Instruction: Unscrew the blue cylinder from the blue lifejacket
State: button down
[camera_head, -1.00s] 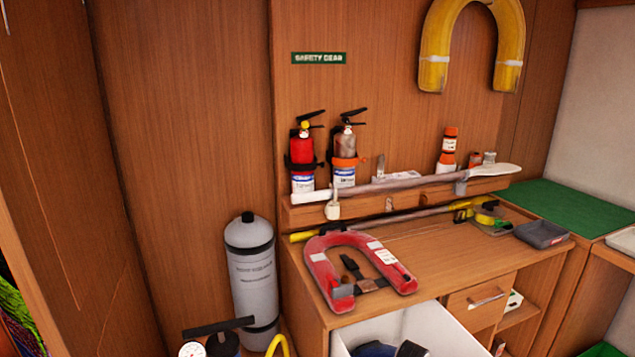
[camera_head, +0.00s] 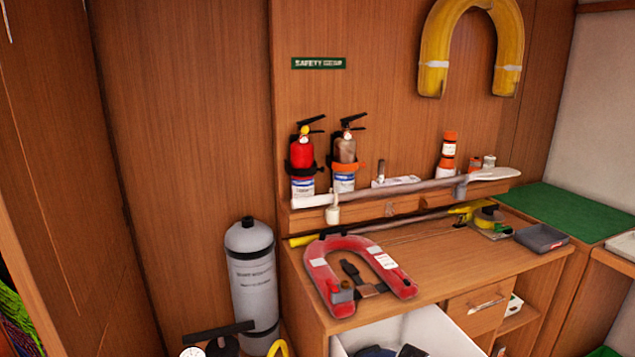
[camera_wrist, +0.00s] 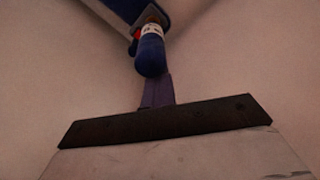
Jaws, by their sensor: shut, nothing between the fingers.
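In the wrist view, a blue cylinder (camera_wrist: 151,58) with a rounded end and a white printed band sticks out from a blue, grey-edged piece (camera_wrist: 120,8) at the top edge, likely the blue lifejacket. A bit of red shows beside the band. My gripper (camera_wrist: 158,86) shows as a narrow dark purplish finger shape rising from a dark bar; it is shut and empty. Its tip is just below the cylinder's rounded end in the picture; I cannot tell if they touch. In the head view, only a blue bit (camera_head: 375,351) shows inside the white bin; my gripper is not seen there.
The white bin (camera_head: 440,330) stands open before the wooden bench. A red horseshoe lifejacket (camera_head: 322,275) lies on the bench, with a long pole (camera_head: 400,220) behind it. A grey tank (camera_head: 252,285) stands left. Pale walls surround the cylinder in the wrist view.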

jog(key=c, duration=2.1)
grip_release()
jog(key=o, duration=0.4)
notch_tip(320, 180, up, 14)
jog(key=w, duration=0.1)
jog(key=shift+w+d+p, duration=0.2)
jog(key=shift+w+p, duration=0.1)
jog(key=shift+p, duration=0.05)
jog(key=shift+f, duration=0.1)
